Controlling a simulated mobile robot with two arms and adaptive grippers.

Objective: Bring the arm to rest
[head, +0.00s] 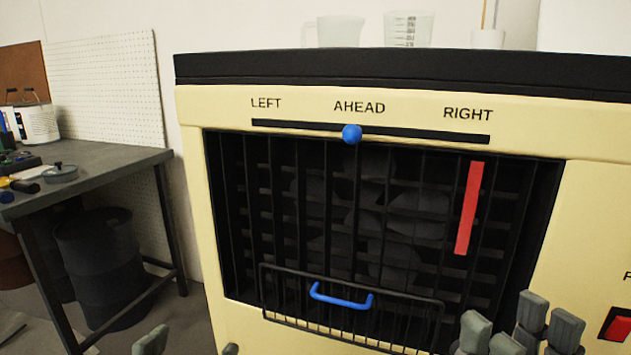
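My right gripper (519,331) is at the lower right, in front of the cream machine (194,200). Its grey fingertips stand apart with a gap between them, and nothing shows in it. A blue knob (352,133) sits on the black slider slot (420,135), under the word AHEAD. A red strip (469,208) stands, slightly tilted, at the right part of the dark grille. A blue handle (341,299) is on the low wire guard (275,290).
A red switch (618,326) is at the right edge, close to my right gripper. Clear jugs (408,29) stand behind the machine's black top (400,68). A grey workbench (95,175) with tools and a dark drum (100,260) are at the left.

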